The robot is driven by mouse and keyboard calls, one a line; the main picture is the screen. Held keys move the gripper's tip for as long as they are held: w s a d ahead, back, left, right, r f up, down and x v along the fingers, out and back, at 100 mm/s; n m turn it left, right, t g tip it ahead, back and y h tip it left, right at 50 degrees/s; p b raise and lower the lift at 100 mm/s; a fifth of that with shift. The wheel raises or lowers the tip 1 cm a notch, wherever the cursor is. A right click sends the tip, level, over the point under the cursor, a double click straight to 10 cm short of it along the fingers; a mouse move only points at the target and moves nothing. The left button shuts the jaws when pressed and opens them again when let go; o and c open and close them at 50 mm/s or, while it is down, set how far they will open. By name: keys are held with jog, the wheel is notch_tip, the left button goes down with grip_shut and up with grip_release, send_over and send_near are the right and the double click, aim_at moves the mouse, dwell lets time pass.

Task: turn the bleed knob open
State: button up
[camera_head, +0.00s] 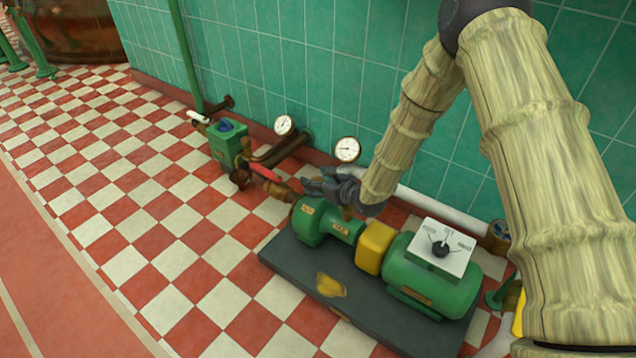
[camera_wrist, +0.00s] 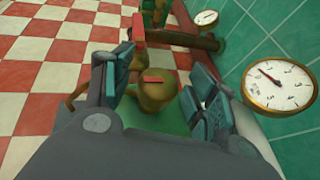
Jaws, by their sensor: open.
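A rounded brass piece with a red mark on top, which looks like the bleed knob (camera_wrist: 158,97), sits above the green pump casing in the wrist view. My gripper (camera_wrist: 160,80) is open, with one finger pad on each side of the brass piece. I see gaps beside it, but cannot tell whether either pad touches it. In the head view my gripper (camera_head: 318,184) is low over the left end of the green pump (camera_head: 309,220). The knob is mostly hidden there by the gripper.
A red lever (camera_head: 268,174) is on the pipe left of the pump. Two white-faced gauges (camera_head: 347,149) stand behind, near the tiled wall. A switch box (camera_head: 443,247) tops the motor. The checkered floor (camera_head: 180,250) in front is clear.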

jog(key=c, duration=1)
jog(key=shift+c, duration=0.2)
